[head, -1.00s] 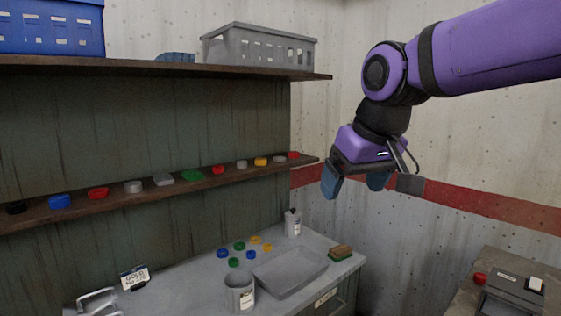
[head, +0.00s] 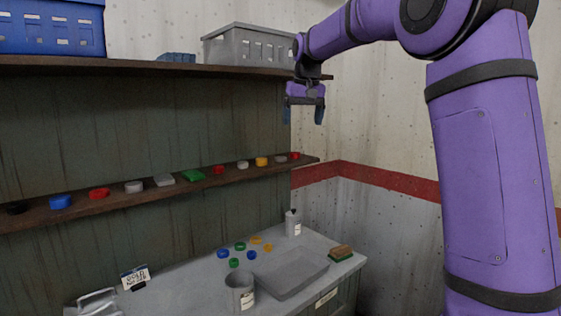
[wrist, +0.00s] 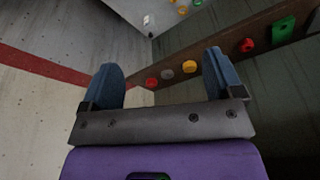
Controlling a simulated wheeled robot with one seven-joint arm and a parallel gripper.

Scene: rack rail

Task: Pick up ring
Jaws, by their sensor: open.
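Several small rings lie on the grey bench: a blue ring (head: 223,253), a green ring (head: 239,245), a yellow ring (head: 267,247) and others close by. Which ring is meant I cannot tell. My gripper (head: 304,114) is open and empty, fingers pointing down, high above the bench near the right end of the narrow shelf. In the wrist view my gripper (wrist: 162,72) shows both blue fingers apart with nothing between them. A yellow piece (wrist: 183,10), probably one of the rings, shows at the top there, far from the fingers.
A narrow shelf (head: 75,207) holds a row of coloured pieces, including a yellow one (head: 262,161). Above, a wide shelf carries a grey basket (head: 248,47) and a blue crate (head: 52,28). A bottle (head: 293,224), cup (head: 240,290), tray (head: 290,277) and sponge (head: 341,252) stand around the rings.

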